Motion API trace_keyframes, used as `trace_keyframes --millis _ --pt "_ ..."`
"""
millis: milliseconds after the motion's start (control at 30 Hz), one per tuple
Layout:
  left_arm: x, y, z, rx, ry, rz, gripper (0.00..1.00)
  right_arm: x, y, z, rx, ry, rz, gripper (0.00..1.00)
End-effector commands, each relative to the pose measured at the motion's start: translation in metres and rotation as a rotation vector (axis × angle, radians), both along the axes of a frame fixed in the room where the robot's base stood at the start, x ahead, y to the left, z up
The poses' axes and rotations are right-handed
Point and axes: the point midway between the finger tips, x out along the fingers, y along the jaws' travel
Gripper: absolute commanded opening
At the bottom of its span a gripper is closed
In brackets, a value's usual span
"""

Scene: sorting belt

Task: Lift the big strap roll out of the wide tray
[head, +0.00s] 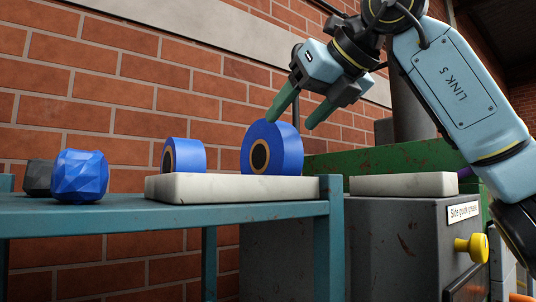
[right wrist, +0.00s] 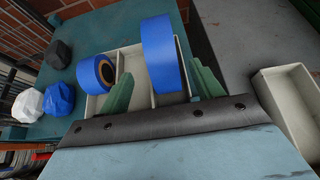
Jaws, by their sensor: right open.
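The big strap roll (head: 280,146) is blue with a dark core and stands on edge at the right end of the wide tray (head: 235,189). In the right wrist view the big roll (right wrist: 160,52) stands in the tray's right compartment. A smaller blue roll (head: 187,155) stands in the left part of the tray. My right gripper (head: 289,122) is open and points down at the big roll's top. One finger overlaps the roll in the head view, the other is to its right. Contact cannot be told. My left gripper is not in view.
The tray stands on a blue-green table (head: 120,216). A blue faceted lump (head: 79,176) and a dark one (head: 38,177) lie to its left; a white lump (right wrist: 27,105) shows in the wrist view. Another pale tray (head: 404,184) stands on a grey cabinet (head: 385,235) at right.

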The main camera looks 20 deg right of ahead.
Motion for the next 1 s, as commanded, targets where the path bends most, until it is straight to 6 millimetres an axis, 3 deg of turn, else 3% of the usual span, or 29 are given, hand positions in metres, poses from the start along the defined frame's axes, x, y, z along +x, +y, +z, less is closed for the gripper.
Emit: trace_keyframes --millis 167,433,600,933,1000 --pt "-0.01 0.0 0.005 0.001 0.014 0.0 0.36 0.02 0.007 -0.011 0.0 0.002 0.001 0.65" --pt "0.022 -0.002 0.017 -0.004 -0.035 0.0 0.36 0.041 0.013 -0.025 0.0 0.004 0.002 0.65" --pt "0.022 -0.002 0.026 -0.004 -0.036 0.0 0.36 0.06 0.019 -0.037 0.0 0.003 0.002 0.65" --pt "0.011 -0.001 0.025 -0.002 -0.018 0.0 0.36 0.066 0.021 -0.042 0.0 0.0 0.002 0.65" --pt "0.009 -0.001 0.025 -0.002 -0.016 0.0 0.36 0.066 0.021 -0.042 0.0 0.0 0.002 0.56"
